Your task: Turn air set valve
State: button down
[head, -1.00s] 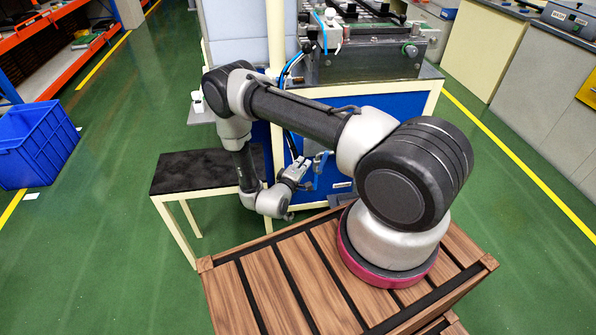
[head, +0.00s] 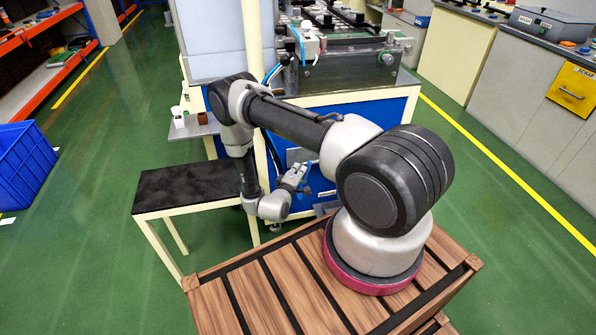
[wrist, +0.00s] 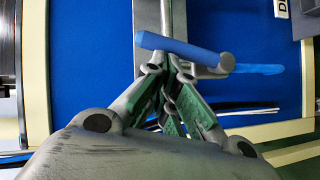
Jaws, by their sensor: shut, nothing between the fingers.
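The air set valve shows as a blue lever (wrist: 165,43) in the wrist view, with a grey fitting (wrist: 222,66) at its right. It crosses the picture just past my fingertips, in front of a blue panel. My gripper (wrist: 168,69) is shut with nothing between its green-padded fingers. The tips look very close to the lever; I cannot tell whether they touch it. In the head view my gripper (head: 297,174) is low in front of the machine's blue front, and the valve is too small to make out clearly there.
The machine (head: 345,75) stands behind my arm. A black-topped table (head: 188,184) is left of my gripper, and a blue bin (head: 22,165) lies farther left. A grey shelf (head: 197,128) with small parts juts from the machine. Green floor is free at right.

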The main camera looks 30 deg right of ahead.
jog(key=shift+s+d+r+m+y, duration=0.1)
jog(key=shift+s+d+m+y, duration=0.05)
jog(key=shift+d+m+y, duration=0.3)
jog(key=s+d+f+m+y, duration=0.2)
jog(key=d+f+m+y, duration=0.2)
jog(key=d+m+y, duration=0.3)
jog(key=shift+s+d, duration=0.2)
jog(key=shift+d, duration=0.5)
dwell(0.6)
jog(key=shift+y, duration=0.25)
jog(key=shift+r, duration=0.1)
